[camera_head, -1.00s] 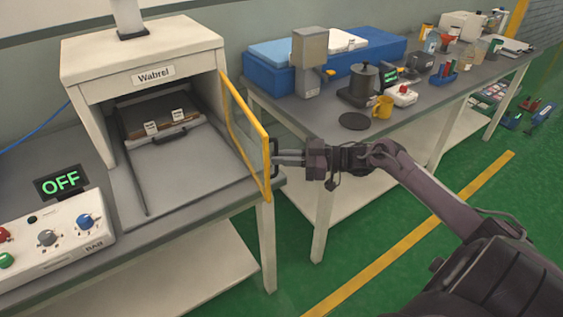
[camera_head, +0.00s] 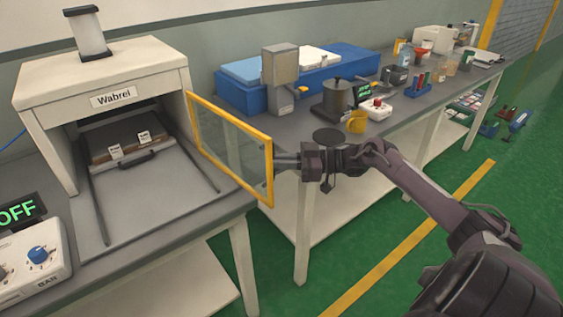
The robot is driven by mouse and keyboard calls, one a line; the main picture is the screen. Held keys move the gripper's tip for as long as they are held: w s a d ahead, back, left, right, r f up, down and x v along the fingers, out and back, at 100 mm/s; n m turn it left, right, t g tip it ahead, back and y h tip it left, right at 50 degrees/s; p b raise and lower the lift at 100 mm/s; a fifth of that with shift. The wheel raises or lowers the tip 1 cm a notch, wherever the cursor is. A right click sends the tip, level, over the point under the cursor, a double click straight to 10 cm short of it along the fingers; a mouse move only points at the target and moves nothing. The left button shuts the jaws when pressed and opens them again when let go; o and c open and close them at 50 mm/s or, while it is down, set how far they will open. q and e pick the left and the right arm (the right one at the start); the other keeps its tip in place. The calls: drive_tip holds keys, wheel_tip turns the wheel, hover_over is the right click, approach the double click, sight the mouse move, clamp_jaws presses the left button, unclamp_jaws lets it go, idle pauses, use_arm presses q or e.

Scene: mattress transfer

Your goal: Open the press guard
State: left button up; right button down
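The press (camera_head: 105,68), a pale box labelled "Wabrel", stands at the left. Its guard (camera_head: 232,141), a clear panel in a yellow frame, hangs from the front right edge and stands swung out to the right. The press mouth is uncovered, showing a grey tray with a dark handle (camera_head: 137,159) inside. My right gripper (camera_head: 277,161) is at the guard's outer edge, on its far side, with its fingers close together. The guard's handle and the fingertips are mostly hidden behind the frame; they appear shut on the handle. My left gripper is not in view.
A control box (camera_head: 32,262) and an "OFF" display (camera_head: 18,213) sit at the lower left. Right of the guard, a bench holds a blue case (camera_head: 240,98), a dark pot (camera_head: 337,95), a yellow mug (camera_head: 356,123) and a black disc (camera_head: 326,135). Green floor lies in front.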

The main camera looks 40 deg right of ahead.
drive_tip(key=c, duration=1.8)
unclamp_jaws()
drive_tip(key=shift+w+r, duration=0.25)
drive_tip(key=shift+r, duration=0.1)
drive_tip(key=o, duration=0.3)
drive_tip(key=shift+w+a+f, duration=0.3)
drive_tip(key=shift+w+a, duration=0.05)
drive_tip(key=shift+w, duration=0.1)
drive_tip(key=b+v, duration=0.1)
drive_tip(key=v, duration=0.7)
drive_tip(key=shift+s, duration=0.1)
